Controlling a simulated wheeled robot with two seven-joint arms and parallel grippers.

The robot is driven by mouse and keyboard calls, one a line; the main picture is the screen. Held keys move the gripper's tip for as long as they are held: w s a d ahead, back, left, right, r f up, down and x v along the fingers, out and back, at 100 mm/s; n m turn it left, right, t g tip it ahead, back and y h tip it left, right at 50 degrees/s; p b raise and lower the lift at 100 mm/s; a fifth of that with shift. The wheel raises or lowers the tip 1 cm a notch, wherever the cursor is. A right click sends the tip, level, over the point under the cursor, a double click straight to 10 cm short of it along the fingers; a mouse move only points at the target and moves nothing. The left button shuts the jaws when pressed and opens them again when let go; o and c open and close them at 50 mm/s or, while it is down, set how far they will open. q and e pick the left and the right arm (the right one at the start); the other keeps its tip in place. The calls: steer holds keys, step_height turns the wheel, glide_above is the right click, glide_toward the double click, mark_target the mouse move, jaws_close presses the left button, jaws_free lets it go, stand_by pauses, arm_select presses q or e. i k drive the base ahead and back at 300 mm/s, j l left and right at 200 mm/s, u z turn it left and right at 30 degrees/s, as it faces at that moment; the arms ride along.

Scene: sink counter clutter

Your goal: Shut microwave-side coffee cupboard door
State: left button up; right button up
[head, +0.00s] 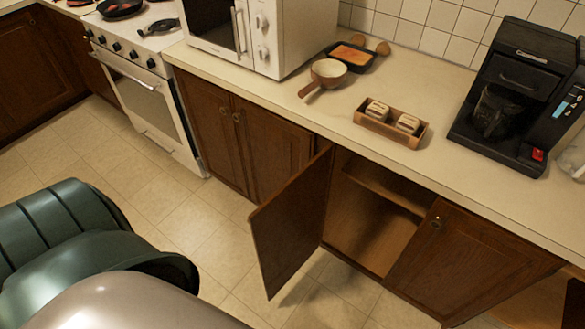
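The brown wooden cupboard door (290,225) stands wide open in the head view. It is hinged at its left side and swings out over the floor, left of the open cupboard (360,225) with its inner shelf. The open cupboard lies under the counter, between the white microwave (262,35) and the black coffee machine (515,95). The door to its right (470,262) looks shut and has a small knob. Neither of my grippers shows in this view, so nothing is seen touching the open door.
The counter (300,115) holds a pan (328,72), a dark tray (350,56) and a wooden box with two jars (390,124). A white stove (145,95) stands at left. The tiled floor (185,215) before the cupboards is clear. Another cupboard opening (535,308) shows at bottom right.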

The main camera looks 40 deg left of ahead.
mark_target(286, 228)
steer(key=j+z, duration=0.15)
steer(key=j, duration=0.3)
steer(key=j+z, duration=0.15)
steer(key=j, duration=0.35)
steer(key=k+j+z, duration=0.15)
steer(key=j, duration=0.3)
steer(key=j+z, duration=0.15)
steer(key=j, duration=0.3)
steer(key=k+j+z, duration=0.15)
steer(key=j, duration=0.3)
steer(key=k+j+z, duration=0.15)
steer(key=j, duration=0.3)
steer(key=k+j+z, duration=0.15)
steer(key=j, duration=0.25)
